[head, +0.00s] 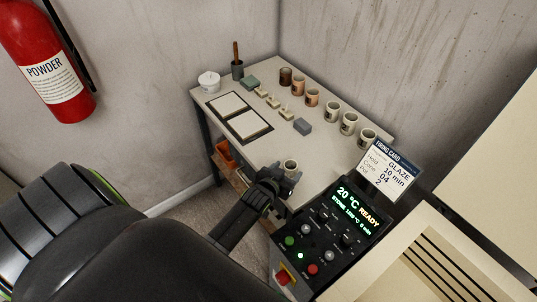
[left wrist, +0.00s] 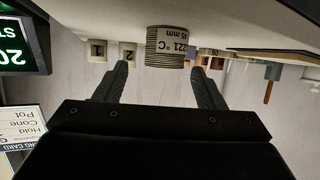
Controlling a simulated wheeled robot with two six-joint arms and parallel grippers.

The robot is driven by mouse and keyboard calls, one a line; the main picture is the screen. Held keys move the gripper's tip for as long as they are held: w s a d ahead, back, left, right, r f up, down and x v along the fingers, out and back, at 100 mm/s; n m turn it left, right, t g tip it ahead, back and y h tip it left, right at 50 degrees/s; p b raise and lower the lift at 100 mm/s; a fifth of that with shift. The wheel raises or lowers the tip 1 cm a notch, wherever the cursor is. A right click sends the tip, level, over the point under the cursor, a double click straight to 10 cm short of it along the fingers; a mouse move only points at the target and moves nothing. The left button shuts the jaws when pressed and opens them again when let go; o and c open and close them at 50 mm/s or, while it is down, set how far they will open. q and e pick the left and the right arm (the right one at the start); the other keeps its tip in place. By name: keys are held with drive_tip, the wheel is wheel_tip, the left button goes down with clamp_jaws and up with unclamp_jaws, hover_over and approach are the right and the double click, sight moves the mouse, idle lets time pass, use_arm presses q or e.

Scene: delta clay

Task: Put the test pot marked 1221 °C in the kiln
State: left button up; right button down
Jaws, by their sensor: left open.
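A pale ribbed pot (left wrist: 166,52) hangs at the top of the upside-down left wrist view. Its label reads "221 °C" and "45 mm", with the start of the number cut off. In the head view a cream pot (head: 290,166) stands at the table's near edge, just beyond my left gripper (head: 275,179). My left gripper is open; in the wrist view its fingers (left wrist: 162,70) point at the pot, one to each side, with nothing clearly gripped. The cream kiln (head: 385,262) is at the lower right, its interior not visible. My right gripper is out of view.
The control panel (head: 333,222) reads 20 °C READY, close right of my gripper. A firing card (head: 388,172) stands behind it. Several cups, including this cream one (head: 348,123), line the table's (head: 262,150) back right. A fire extinguisher (head: 45,65) hangs at left.

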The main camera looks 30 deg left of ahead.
use_arm(q)
drive_tip(key=b+v, duration=0.1)
drive_tip(key=v, duration=1.2)
drive_tip(key=shift+b, duration=0.35)
drive_tip(key=shift+d+f, duration=0.1)
drive_tip(key=shift+d, duration=0.05)
drive_tip(key=s+a+f+g, duration=0.1)
drive_tip(key=s+f+g, duration=0.25)
drive_tip(key=f, duration=0.85)
drive_tip(key=s+a+f+g, duration=0.2)
drive_tip(key=s+f, duration=0.3)
drive_tip(key=f, duration=0.6)
drive_tip(key=s+f+g, duration=0.3)
drive_tip(key=s+f, duration=0.8)
drive_tip(key=s, duration=0.1)
drive_tip(key=shift+s+a+f, duration=0.2)
drive_tip(key=shift+s+a, duration=0.05)
drive_tip(key=shift+a, duration=0.05)
drive_tip(key=shift+o, duration=0.5)
drive_tip(key=s+f+g, duration=0.3)
drive_tip(key=s+f, duration=0.2)
drive_tip(key=s, duration=0.8)
drive_tip(key=shift+s+a+g, duration=0.2)
drive_tip(key=shift+s+g, duration=0.1)
drive_tip(key=shift+g, duration=0.05)
drive_tip(key=shift+f, duration=0.1)
